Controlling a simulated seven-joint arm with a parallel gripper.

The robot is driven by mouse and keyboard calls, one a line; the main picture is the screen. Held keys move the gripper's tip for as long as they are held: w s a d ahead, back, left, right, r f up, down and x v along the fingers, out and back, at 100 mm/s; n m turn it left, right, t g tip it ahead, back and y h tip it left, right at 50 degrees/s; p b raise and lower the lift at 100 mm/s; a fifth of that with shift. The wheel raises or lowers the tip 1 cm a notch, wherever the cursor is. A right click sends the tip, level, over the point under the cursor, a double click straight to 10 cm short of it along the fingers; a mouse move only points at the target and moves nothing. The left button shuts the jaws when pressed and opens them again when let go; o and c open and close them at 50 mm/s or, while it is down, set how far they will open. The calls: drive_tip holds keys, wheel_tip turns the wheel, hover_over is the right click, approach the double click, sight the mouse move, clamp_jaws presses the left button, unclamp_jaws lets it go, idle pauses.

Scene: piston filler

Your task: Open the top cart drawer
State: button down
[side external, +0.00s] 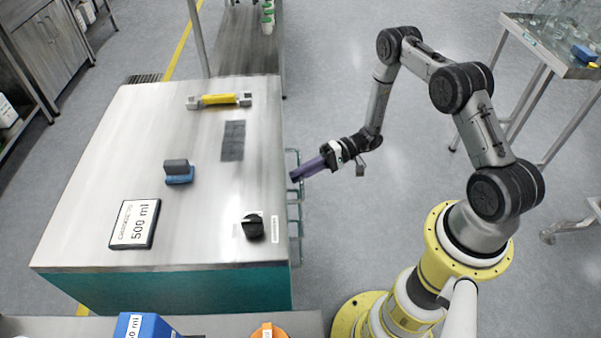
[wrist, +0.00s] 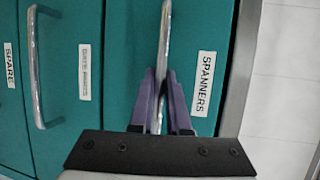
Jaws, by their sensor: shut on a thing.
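The cart (side external: 205,110) has a steel top and teal sides, and bar handles (side external: 296,195) stick out along its right side. In the wrist view, the teal drawer labelled SPANNERS (wrist: 206,80) lies at the right, beside a grey metal edge. Its upright metal bar handle (wrist: 164,45) runs between the two purple fingers of my gripper (wrist: 160,102), which are closed around it. In the side view my gripper (side external: 305,170) reaches the cart's right side from the right. The SPANNERS front looks about level with its neighbour; any small gap is hard to tell.
Another drawer handle (wrist: 38,65) stands to the left in the wrist view, with a SPARE label (wrist: 9,65) beyond it. On the cart top are a yellow-barred part (side external: 219,100), a blue-grey block (side external: 178,172), a 500 ml plate (side external: 134,224) and a black knob (side external: 253,227). Floor right of the cart is clear.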

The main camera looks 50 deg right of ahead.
drive_tip(key=shift+d, duration=0.15)
drive_tip(key=s+d, duration=1.3)
drive_tip(key=shift+s, duration=0.15)
drive_tip(key=shift+d, duration=0.1)
drive_tip(key=c, duration=0.9)
unclamp_jaws()
drive_tip(key=shift+s+d+r, duration=0.3)
drive_tip(key=shift+d+r, duration=0.45)
drive_tip(key=shift+r, duration=0.6)
drive_tip(key=shift+s+d+r, duration=0.3)
drive_tip(key=shift+d+r, duration=0.45)
drive_tip(key=shift+r, duration=0.55)
drive_tip(key=shift+s+d+r, duration=0.3)
drive_tip(key=shift+d+r, duration=0.45)
drive_tip(key=shift+r, duration=0.6)
